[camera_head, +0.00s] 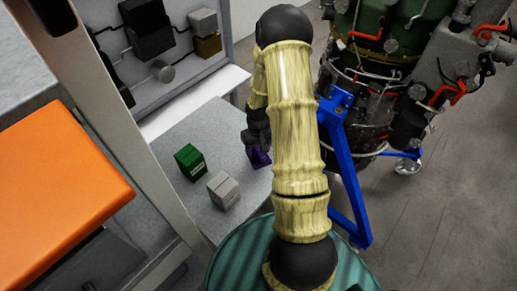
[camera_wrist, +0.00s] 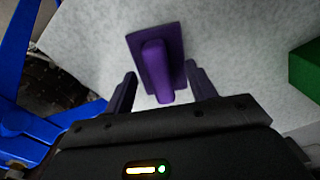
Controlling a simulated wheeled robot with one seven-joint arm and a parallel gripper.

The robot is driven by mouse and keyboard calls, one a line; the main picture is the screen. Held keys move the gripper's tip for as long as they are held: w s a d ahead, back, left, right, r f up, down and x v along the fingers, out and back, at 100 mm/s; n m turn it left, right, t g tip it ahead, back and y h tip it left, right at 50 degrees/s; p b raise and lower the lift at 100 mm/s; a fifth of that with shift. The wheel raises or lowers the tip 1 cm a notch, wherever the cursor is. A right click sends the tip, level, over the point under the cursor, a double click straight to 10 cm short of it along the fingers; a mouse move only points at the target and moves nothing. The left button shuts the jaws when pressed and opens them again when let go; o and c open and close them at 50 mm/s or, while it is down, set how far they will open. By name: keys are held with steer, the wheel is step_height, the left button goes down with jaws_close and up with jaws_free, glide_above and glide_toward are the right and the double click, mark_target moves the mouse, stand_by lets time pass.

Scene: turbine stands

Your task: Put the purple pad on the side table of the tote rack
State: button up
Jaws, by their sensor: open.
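The purple pad (camera_head: 260,158) lies near the right edge of a grey tabletop (camera_head: 222,118), partly hidden by my gripper in the head view. In the wrist view the purple pad (camera_wrist: 174,35) shows as a flat plate with a raised handle pointing toward my gripper. My gripper (camera_wrist: 161,72) is open, with one finger on each side of the handle and a gap visible on both sides. In the head view my gripper (camera_head: 258,149) is just above the pad.
A green block (camera_head: 189,163) and a light grey block (camera_head: 223,190) stand left of the pad. A blue stand (camera_head: 347,175) carrying a turbine is close on the right. A metal post (camera_head: 125,125) and an orange tote (camera_head: 60,195) are at left.

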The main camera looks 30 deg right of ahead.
mark_target(252, 161)
steer(key=shift+r+p, duration=1.95)
steer(key=shift+r, duration=0.9)
steer(key=s+a+r+t+b, duration=0.2)
steer(key=s+a+r+b, duration=0.7)
steer(key=s+a+r, duration=0.2)
steer(key=s+a, duration=0.1)
steer(key=a, duration=0.1)
steer(key=shift+s+a+r+n+t, duration=0.15)
steer(key=shift+a+r+n+t, duration=0.1)
steer(key=shift+a+n+t, duration=0.05)
